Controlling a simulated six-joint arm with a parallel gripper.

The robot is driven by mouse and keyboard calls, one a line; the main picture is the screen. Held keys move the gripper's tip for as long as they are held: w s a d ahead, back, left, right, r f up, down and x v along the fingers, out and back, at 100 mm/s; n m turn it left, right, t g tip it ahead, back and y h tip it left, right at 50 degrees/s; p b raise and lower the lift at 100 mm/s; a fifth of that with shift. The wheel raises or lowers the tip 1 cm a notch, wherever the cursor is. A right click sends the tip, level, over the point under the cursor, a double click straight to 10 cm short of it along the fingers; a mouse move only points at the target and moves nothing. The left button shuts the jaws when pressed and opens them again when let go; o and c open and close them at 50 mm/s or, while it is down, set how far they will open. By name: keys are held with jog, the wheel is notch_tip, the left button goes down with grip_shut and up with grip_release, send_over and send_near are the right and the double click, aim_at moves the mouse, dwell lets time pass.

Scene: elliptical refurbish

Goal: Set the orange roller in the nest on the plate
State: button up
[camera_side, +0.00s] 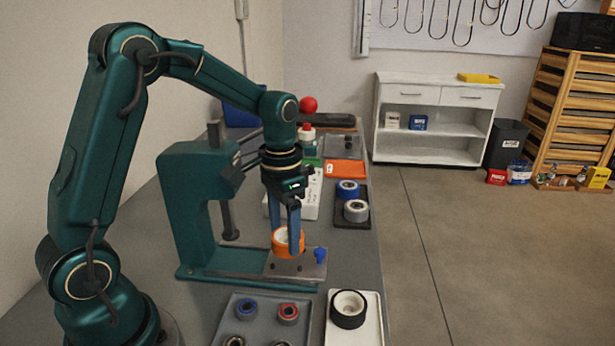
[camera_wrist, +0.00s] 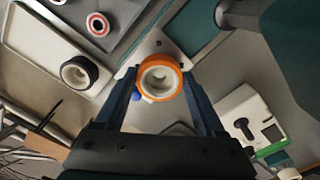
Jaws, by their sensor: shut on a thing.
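The orange roller (camera_side: 280,242) is between the fingers of my gripper (camera_side: 289,235), which is shut on it. It is upright, at or just above the grey metal plate (camera_side: 312,268) on the green press's base; I cannot tell whether it touches. In the wrist view the orange roller (camera_wrist: 160,64), with its pale core, sits between the fingertips of my gripper (camera_wrist: 160,85). The plate carries a blue knob (camera_side: 320,255), to the right of the roller. The nest is not visible, hidden under the roller or too small to tell.
The green press (camera_side: 190,200) stands left of my gripper. In front are a grey tray (camera_side: 222,335) with several small rollers and a white tray (camera_side: 372,325) with a black roller (camera_side: 348,309). Behind, a dark tray (camera_side: 364,225) holds a blue roller (camera_side: 347,189) and a grey roller (camera_side: 356,211).

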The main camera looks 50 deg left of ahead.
aim_at(285, 238)
jog(key=shift+f, duration=0.85)
jog(key=shift+f, duration=0.55)
dwell(0.7)
jog(key=o, duration=1.1)
jog(key=shift+r, duration=5.5)
